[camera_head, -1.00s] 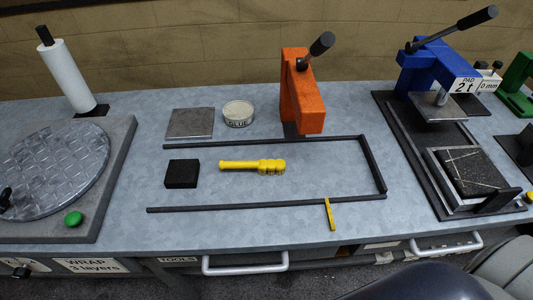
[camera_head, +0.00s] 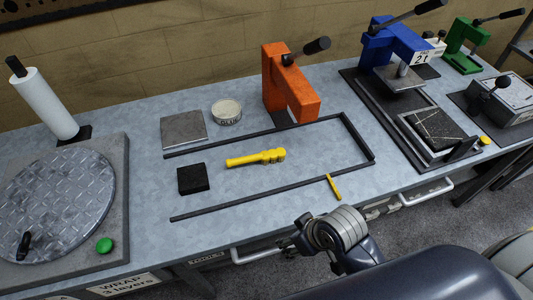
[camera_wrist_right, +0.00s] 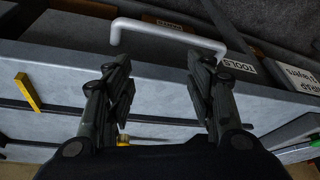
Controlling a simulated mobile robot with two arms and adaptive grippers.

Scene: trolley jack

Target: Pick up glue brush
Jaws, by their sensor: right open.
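A yellow tool with a slim handle and a thicker ribbed end (camera_head: 256,158) lies flat on the grey bench between two dark rails. I cannot tell for sure that it is the glue brush. A small yellow bar (camera_head: 333,187) lies across the front rail; it also shows in the right wrist view (camera_wrist_right: 28,91). A round tin (camera_head: 226,112) stands behind the tool. My right gripper (camera_wrist_right: 160,75) is open and empty, apart from the tool, near the bench's front edge and a drawer handle. My left gripper is not in view.
A black block (camera_head: 193,179) and a grey plate (camera_head: 184,128) lie left of the tool. An orange press (camera_head: 288,85) stands behind the rails, a blue press (camera_head: 397,48) to the right. A drawer handle (camera_wrist_right: 165,30) sticks out below the bench edge.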

